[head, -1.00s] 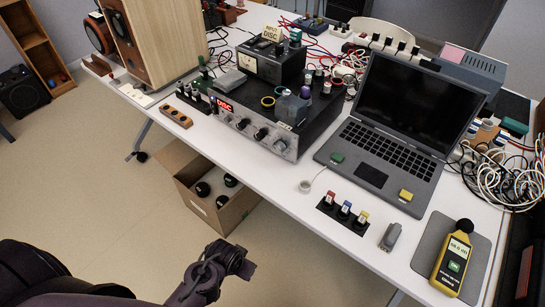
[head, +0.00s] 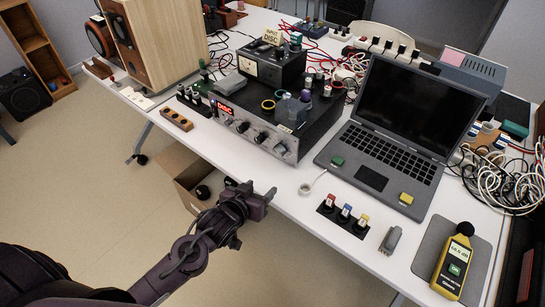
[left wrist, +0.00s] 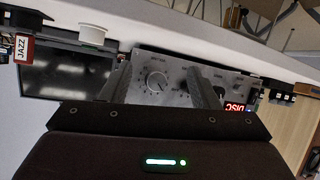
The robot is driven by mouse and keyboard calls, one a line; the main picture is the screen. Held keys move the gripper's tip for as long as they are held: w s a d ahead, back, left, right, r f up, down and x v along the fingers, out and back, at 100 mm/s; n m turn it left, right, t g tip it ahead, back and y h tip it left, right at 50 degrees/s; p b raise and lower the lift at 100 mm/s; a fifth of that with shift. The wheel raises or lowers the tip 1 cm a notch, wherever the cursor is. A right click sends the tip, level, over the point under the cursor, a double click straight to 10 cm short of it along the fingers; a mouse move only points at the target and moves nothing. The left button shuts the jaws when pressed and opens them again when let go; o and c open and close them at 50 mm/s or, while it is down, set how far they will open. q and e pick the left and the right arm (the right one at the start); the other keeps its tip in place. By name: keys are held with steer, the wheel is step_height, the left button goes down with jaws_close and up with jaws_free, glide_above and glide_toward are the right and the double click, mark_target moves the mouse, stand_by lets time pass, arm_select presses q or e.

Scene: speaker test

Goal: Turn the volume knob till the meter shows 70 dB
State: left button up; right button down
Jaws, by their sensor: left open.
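The amplifier (head: 262,143) stands on the table with a row of knobs on its silver front and a lit red DISC display. The largest knob (head: 280,148) is at the right end of the row; in the left wrist view this dial-marked knob (left wrist: 157,82) shows upside down between my fingers. Its label is too small to read. My left gripper (head: 253,215) is open and empty, in front of the table edge and apart from the panel. The yellow sound meter (head: 453,265) lies on a grey mat at the right; its digits are too small to read surely.
An open laptop (head: 385,150) stands right of the amplifier. Red, blue and yellow-topped pieces (head: 345,213) sit on a black strip near the front edge. A wooden block (head: 176,119) lies left of the amplifier. A cardboard box (head: 185,175) is under the table.

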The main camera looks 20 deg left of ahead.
mark_target(277, 153)
arm_select(q)
steer(key=w+t+h, duration=0.1)
steer(key=w+a+t+h, duration=0.1)
steer(key=w+t+h, duration=0.1)
steer(key=shift+w+a+r+m+t, duration=0.2)
steer(key=shift+a+r+m+t, duration=0.1)
steer(key=shift+a, duration=0.1)
steer(key=shift+w+a+r+t+h, duration=0.1)
steer(key=shift+a+r+t+h, duration=0.2)
steer(key=shift+t+h, duration=0.1)
steer(key=shift+w, duration=0.15)
steer(key=x, duration=0.7)
steer(key=shift+w+d+r, duration=0.1)
steer(key=shift+w+d, duration=0.1)
steer(key=shift+c, duration=0.4)
steer(key=shift+m, duration=0.3)
steer(key=c, duration=0.9)
steer(key=shift+m, duration=1.3)
steer(key=o, duration=1)
